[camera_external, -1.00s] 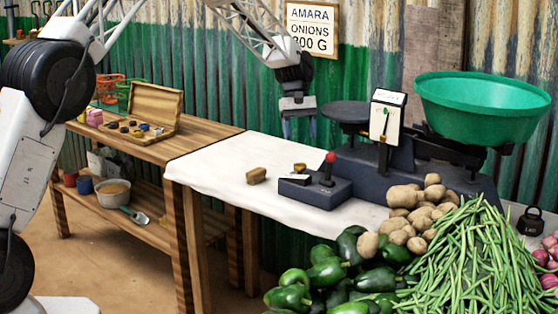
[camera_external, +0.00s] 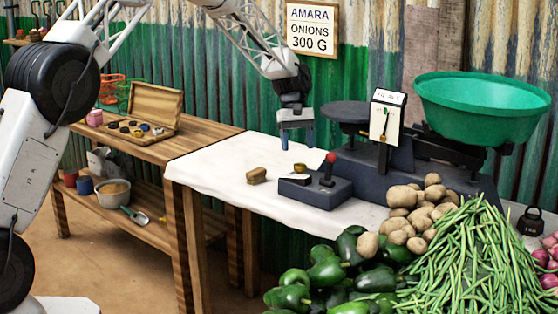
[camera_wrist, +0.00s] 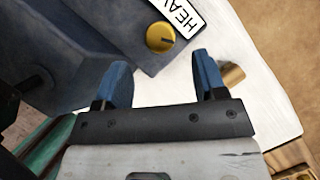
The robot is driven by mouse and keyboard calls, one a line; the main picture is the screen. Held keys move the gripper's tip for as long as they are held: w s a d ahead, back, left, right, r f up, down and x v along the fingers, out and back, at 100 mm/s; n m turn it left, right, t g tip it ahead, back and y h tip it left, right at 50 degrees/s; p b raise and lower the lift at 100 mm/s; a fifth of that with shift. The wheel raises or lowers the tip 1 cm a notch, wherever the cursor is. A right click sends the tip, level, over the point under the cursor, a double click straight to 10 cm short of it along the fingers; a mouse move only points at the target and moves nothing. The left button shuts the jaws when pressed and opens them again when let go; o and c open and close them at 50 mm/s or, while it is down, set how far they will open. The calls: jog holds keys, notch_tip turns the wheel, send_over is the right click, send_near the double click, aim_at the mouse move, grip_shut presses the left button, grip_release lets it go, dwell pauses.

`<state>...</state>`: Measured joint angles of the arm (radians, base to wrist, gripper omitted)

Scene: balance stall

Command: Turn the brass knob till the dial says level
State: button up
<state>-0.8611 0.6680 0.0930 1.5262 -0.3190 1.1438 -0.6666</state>
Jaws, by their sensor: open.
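The brass knob (camera_wrist: 160,38) sits on a dark blue-grey box, beside a white label whose visible letters read "HEA". In the external view the knob (camera_external: 300,168) is on top of the box (camera_external: 318,192), left of a red-topped lever (camera_external: 330,160). My gripper (camera_external: 297,143) is above the knob, fingers pointing down, apart from it. In the wrist view my open gripper (camera_wrist: 164,75) has its blue fingers spread, with the knob beyond the tips and nothing between them. The dial (camera_external: 384,120) stands on the scale; its reading is too small to tell.
The scale carries a dark plate (camera_external: 347,112) at left and a green bowl (camera_external: 483,105) at right. A brown block (camera_external: 257,175) lies on the white cloth (camera_external: 215,170) left of the box. Potatoes (camera_external: 415,210), peppers and beans fill the front right.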

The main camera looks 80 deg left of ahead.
aim_at(300, 164)
jog(key=shift+x, duration=2.7)
jog(key=c, duration=0.9)
